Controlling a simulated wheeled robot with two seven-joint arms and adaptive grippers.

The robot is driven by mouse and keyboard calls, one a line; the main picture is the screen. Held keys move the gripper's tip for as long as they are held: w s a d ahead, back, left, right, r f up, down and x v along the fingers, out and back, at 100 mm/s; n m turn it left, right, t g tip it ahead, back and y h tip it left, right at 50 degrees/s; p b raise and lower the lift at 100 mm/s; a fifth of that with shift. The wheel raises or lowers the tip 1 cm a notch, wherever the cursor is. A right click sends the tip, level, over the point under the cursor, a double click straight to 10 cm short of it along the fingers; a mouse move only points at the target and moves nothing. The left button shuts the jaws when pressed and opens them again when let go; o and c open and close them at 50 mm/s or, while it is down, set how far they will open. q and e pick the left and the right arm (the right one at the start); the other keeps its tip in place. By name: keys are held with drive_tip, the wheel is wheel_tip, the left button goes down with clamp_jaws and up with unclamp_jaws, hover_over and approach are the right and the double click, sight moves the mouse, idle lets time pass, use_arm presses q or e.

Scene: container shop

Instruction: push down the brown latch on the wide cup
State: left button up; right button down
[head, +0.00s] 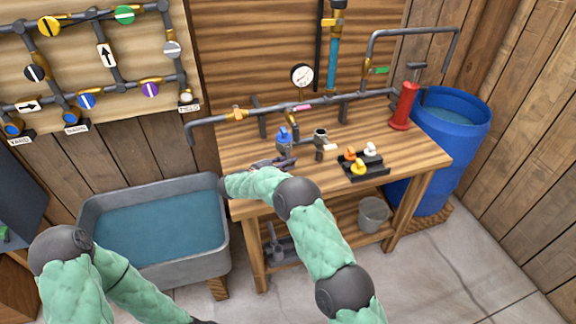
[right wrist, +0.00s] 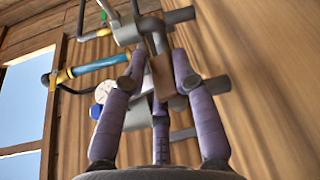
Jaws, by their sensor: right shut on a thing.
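The brown latch (right wrist: 163,76) is a flat piece hanging beside grey metal pipework in the right wrist view. It sits between the purple-grey fingertips of my right gripper (right wrist: 160,68), which is closed on it. A grey fitting (right wrist: 126,31) above it looks like part of the wide cup; I cannot tell its exact outline. In the head view my right gripper (head: 283,163) is at the front left of the bench, by the blue-topped fitting (head: 283,138). The latch is hidden there. My left arm runs out at the bottom edge, its gripper outside the picture.
An upright grey cup with a white latch (head: 321,138) stands close to the right gripper. A black block with orange, yellow and white handles (head: 364,171) lies on the workbench (head: 425,160). A pipe (head: 215,122) crosses behind. A water trough (head: 222,245) stands left.

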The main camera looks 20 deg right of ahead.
drive_tip(key=shift+s+a+f, duration=0.1)
drive_tip(key=shift+f, duration=0.5)
drive_tip(key=c, duration=1.1)
unclamp_jaws()
drive_tip(key=shift+f, duration=0.15)
drive_tip(key=shift+w+r, duration=0.2)
drive_tip(key=shift+r, duration=0.2)
drive_tip(key=v, duration=1.2)
drive_tip(key=shift+f, duration=0.15)
